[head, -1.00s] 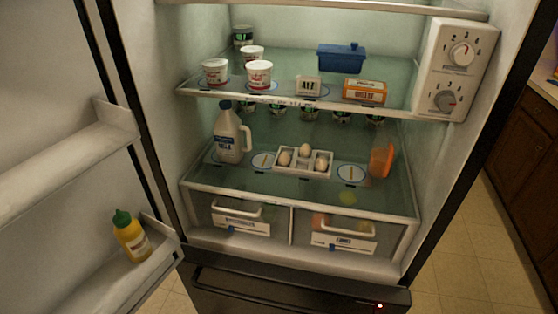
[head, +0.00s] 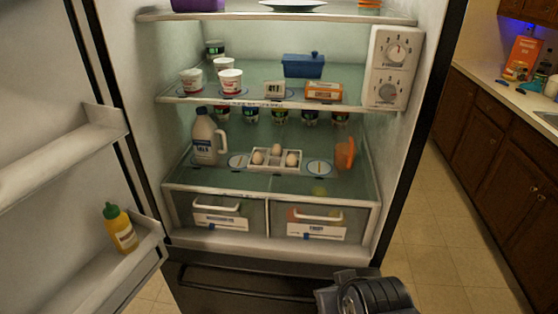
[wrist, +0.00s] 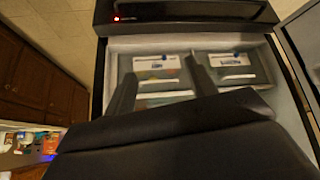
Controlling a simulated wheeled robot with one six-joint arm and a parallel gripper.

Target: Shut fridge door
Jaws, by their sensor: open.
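The fridge door (head: 40,120) stands wide open on the left in the head view. Its inner side faces me, with door shelves and a yellow bottle with a green cap (head: 121,229) on the lower shelf. The fridge body (head: 240,247) is open in front of me. In the wrist view, the picture is upside down and a pale strip of what looks like the door (wrist: 303,35) shows at the right edge. My gripper (wrist: 163,72) is open and empty, its fingers pointing toward the fridge's lower drawers. The door's outer side and handle are hidden.
Shelves hold a milk jug (head: 206,138), an egg tray (head: 275,158), cups and a blue dish (head: 303,65). Two clear drawers (head: 219,214) sit below, over a dark freezer front (head: 240,285). Wooden cabinets (head: 500,165) stand at right. Tiled floor (head: 425,235) lies clear between.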

